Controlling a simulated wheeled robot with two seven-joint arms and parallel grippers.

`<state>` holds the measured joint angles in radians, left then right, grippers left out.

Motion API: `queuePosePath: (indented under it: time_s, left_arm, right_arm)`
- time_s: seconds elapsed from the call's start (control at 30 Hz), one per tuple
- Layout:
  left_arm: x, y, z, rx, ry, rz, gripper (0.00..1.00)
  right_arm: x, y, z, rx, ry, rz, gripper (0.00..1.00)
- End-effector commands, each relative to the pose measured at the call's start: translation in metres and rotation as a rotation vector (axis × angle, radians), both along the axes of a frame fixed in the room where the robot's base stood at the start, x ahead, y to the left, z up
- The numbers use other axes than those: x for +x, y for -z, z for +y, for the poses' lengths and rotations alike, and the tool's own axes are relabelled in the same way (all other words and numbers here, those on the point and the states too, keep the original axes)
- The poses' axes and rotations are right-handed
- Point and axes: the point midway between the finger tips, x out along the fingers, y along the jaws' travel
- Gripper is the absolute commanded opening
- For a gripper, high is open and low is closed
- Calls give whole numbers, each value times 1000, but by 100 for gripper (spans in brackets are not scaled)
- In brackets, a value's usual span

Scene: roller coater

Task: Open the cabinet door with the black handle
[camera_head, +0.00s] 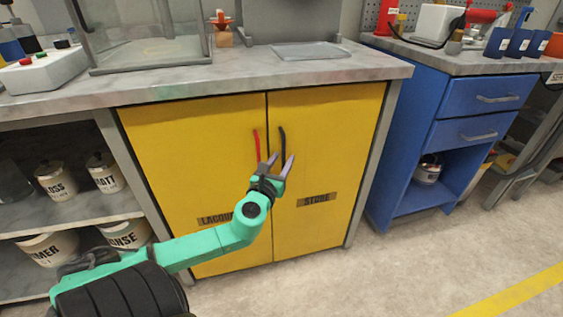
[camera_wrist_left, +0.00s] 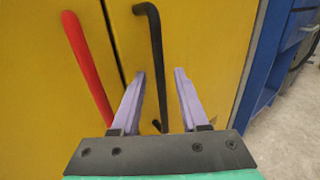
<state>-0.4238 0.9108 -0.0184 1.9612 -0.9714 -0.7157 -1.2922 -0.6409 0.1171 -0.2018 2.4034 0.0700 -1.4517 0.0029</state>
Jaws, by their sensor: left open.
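The yellow cabinet has two shut doors under the counter. The right door (camera_head: 325,120), labelled "STORE", carries the black handle (camera_head: 282,141), a vertical bar near the centre seam. The left door (camera_head: 190,140) carries a red handle (camera_head: 257,144). My left gripper (camera_head: 281,160) is open and empty just in front of the lower end of the black handle. In the left wrist view the black handle (camera_wrist_left: 155,50) runs down between the two purple fingers (camera_wrist_left: 160,85), and its lower end shows between them. I cannot tell how deep it sits there. The red handle (camera_wrist_left: 88,70) is left of the fingers.
A blue drawer unit (camera_head: 400,140) stands close to the cabinet's right. Open shelves with cans (camera_head: 107,175) are at left. The grey counter (camera_head: 250,80) overhangs the doors and holds a glass-sided case (camera_head: 150,35). The floor (camera_head: 380,270) in front is clear.

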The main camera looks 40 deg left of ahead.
Motion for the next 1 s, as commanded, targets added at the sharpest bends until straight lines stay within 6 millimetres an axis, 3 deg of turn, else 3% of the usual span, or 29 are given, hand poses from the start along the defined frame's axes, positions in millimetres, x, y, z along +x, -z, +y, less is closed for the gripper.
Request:
queuePosePath:
  time_s: [0.03,0.07,0.1,0.17,1.0]
  left_arm:
    - [0,0,0,-1,0,0,44]
    - [0,0,0,-1,0,0,37]
    - [0,0,0,-1,0,0,21]
    - [0,0,0,-1,0,0,0]
    - [-1,0,0,-2,0,-1,0]
  right_arm:
    - [0,0,0,0,0,0,0]
    - [0,0,0,0,0,0,0]
    - [0,0,0,0,0,1,0]
    - [0,0,0,0,0,1,0]
    - [0,0,0,-1,0,1,0]
